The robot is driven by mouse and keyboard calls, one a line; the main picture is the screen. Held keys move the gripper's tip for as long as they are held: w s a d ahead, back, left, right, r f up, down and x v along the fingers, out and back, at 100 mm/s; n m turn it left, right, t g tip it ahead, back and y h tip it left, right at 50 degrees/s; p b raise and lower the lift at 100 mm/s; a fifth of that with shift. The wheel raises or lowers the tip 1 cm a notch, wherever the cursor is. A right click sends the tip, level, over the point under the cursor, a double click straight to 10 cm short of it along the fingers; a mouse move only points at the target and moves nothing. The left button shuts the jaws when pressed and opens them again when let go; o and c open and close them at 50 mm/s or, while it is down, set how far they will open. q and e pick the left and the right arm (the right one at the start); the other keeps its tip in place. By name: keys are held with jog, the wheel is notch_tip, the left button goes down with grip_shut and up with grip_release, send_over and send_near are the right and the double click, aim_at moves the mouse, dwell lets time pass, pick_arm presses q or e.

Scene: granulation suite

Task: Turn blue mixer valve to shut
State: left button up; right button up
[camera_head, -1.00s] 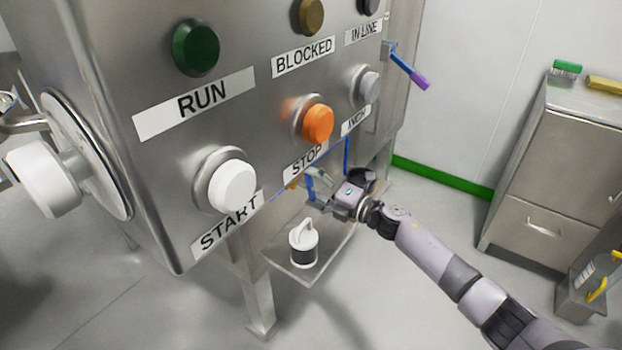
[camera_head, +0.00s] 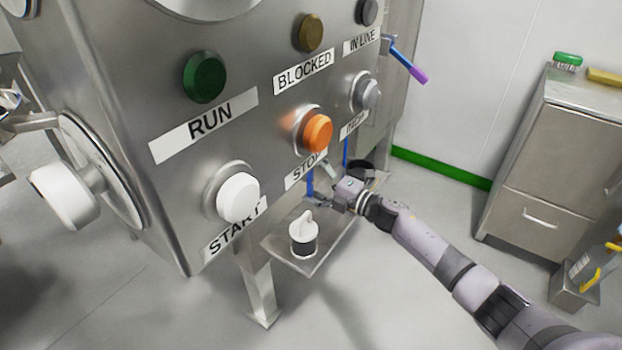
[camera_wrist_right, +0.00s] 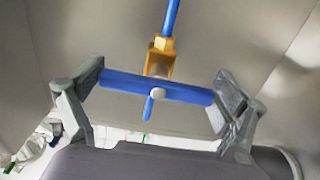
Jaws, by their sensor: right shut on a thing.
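The blue valve handle (camera_wrist_right: 157,88) is a bar on a yellow valve body (camera_wrist_right: 158,64), with a blue pipe (camera_wrist_right: 171,18) running up from it. In the right wrist view the bar lies crosswise to the pipe. My right gripper (camera_wrist_right: 160,92) is shut on the bar, with one finger at each end. In the head view my right gripper (camera_head: 332,198) is under the machine, below the STOP label. There the gripper and the panel's lower edge hide most of the valve. My left gripper does not show.
The steel machine panel (camera_head: 140,185) with several buttons stands close above the right gripper. A blue lever with a purple tip (camera_head: 408,65) sticks out on the right. A steel cabinet (camera_head: 560,150) stands further right.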

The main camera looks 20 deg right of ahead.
jog(key=o, duration=0.9)
jog(key=v, duration=1.2)
jog(key=shift+d, duration=0.1)
